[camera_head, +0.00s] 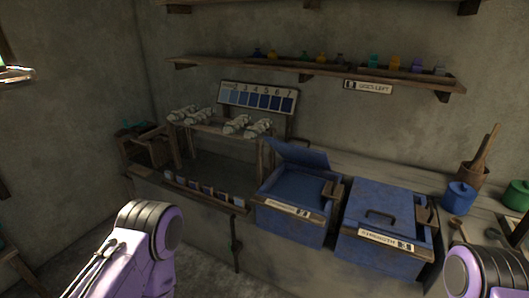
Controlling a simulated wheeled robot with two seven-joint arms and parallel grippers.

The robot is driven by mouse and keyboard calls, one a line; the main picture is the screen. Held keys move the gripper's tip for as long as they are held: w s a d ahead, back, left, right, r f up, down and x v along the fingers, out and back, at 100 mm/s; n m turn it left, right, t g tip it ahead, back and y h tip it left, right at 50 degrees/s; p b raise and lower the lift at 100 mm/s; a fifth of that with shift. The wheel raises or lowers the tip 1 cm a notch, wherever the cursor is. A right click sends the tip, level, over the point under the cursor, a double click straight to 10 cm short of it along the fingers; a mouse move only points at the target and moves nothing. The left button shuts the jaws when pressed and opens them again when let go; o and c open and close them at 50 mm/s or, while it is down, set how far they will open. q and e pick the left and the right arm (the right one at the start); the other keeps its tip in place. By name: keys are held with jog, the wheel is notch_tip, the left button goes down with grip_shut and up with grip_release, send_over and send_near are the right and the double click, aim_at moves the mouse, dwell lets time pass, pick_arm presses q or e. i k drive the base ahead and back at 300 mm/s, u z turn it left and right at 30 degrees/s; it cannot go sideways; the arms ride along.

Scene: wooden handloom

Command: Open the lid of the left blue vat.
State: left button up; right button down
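The left blue vat (290,222) stands at the middle right, with a white label strip on its front. Its blue lid (300,154) is tilted up at the back, and the dark blue inside shows below it. The right blue vat (380,252) stands beside it. Its lid (385,208) lies flat and shut, with a dark handle on top. Purple links of my two arms show at the lower left and lower right. Neither gripper is in view, and no gripper is seen touching either vat.
A wooden rack with pale bundles (240,125) stands left of the vats, below a numbered blue colour chart (256,98). A small blue pot (459,198), a wooden mortar (471,176) and a green pot (516,196) are at the right. A wall shelf (320,74) holds several small jars.

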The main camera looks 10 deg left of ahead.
aim_at(306, 154)
jog(key=u, duration=0.9)
jog(key=i, duration=1.05)
jog(key=z, duration=0.75)
jog(key=i, duration=0.6)
jog(key=z, duration=0.65)
